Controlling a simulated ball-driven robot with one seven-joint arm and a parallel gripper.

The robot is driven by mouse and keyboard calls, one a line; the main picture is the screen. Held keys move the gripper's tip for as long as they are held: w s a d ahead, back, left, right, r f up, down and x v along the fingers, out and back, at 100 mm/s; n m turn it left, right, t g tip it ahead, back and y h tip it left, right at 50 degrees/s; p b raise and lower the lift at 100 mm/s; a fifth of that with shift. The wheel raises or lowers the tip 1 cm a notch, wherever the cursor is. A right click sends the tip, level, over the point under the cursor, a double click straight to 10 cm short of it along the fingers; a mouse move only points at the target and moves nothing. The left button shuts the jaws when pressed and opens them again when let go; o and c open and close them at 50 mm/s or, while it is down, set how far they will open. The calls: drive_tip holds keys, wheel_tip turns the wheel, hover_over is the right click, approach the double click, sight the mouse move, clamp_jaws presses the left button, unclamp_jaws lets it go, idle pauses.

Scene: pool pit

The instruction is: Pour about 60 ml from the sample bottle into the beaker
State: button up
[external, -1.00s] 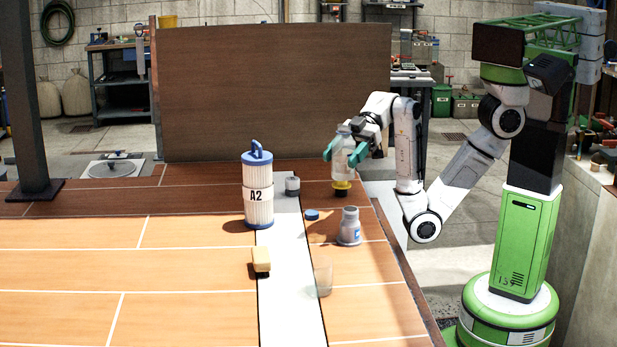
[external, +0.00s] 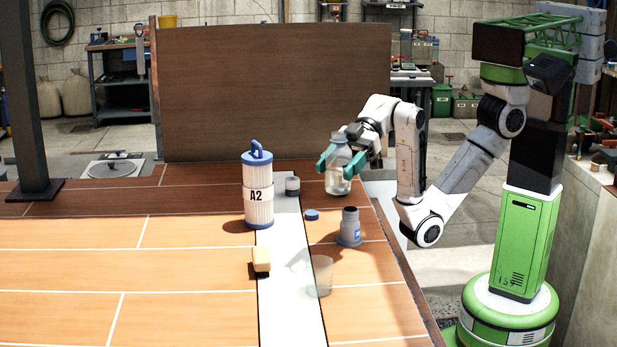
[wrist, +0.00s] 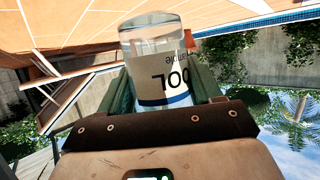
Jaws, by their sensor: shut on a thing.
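The clear sample bottle (external: 338,184) is between the teal fingers of my gripper (external: 339,163) near the far right of the deck. My gripper is shut on it, and it looks roughly upright. Whether its base touches the deck is unclear. In the wrist view the bottle (wrist: 150,36) shows clear walls and a printed label; its liquid level cannot be told. The clear beaker (external: 321,278) stands on the deck nearer the camera, apart from the bottle, and looks empty.
The left deck is clear.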

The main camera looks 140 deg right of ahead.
drive_tip(key=w+a, duration=1)
drive_tip(key=a, duration=0.5)
drive_tip(key=f, duration=1.6)
drive_tip(key=shift+s+d+f, duration=0.15)
drive_tip(key=shift+s+f, duration=0.05)
drive_tip(key=shift+d+r+p, duration=0.15)
drive_tip(key=shift+p, duration=0.15)
